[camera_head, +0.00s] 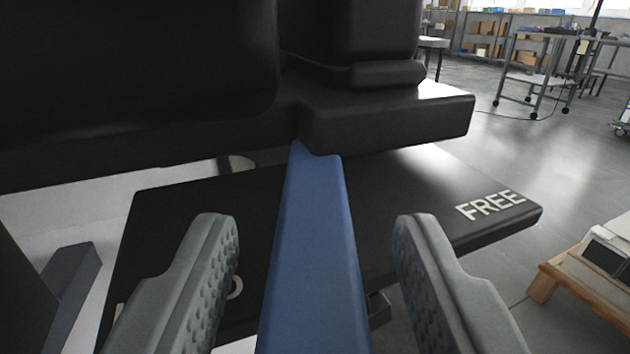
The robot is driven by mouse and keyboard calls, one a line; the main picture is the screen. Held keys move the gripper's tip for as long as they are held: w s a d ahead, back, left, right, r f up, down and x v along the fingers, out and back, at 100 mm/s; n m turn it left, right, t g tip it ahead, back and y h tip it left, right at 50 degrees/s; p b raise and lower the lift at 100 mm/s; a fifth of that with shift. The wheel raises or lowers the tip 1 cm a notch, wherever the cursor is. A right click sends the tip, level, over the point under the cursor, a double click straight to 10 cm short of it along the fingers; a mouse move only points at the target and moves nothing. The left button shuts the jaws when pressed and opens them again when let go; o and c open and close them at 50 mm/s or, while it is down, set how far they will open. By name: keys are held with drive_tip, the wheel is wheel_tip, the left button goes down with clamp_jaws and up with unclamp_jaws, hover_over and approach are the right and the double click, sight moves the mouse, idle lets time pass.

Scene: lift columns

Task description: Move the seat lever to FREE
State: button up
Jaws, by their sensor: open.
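The blue seat lever (316,255) runs from the bottom of the view up to the underside of the black seat. It lies between the two grey fingers of my gripper (317,275). The gripper is open, with a gap visible on both sides of the lever. Behind the lever is a black plate (390,195) with the white word FREE (490,205) at its right end. A white mark shows on the plate's left part, mostly hidden behind the left finger. The lever stands left of the word FREE.
The dark seat body (140,80) fills the upper left, close above the lever. A wooden pallet (590,285) with a pale object on it is at the lower right. Wheeled carts (535,75) and shelves stand far back. Grey floor is open between them.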

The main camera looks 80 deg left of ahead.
drive_tip(key=shift+w+a, duration=0.1)
drive_tip(key=shift+a, duration=0.45)
clamp_jaws()
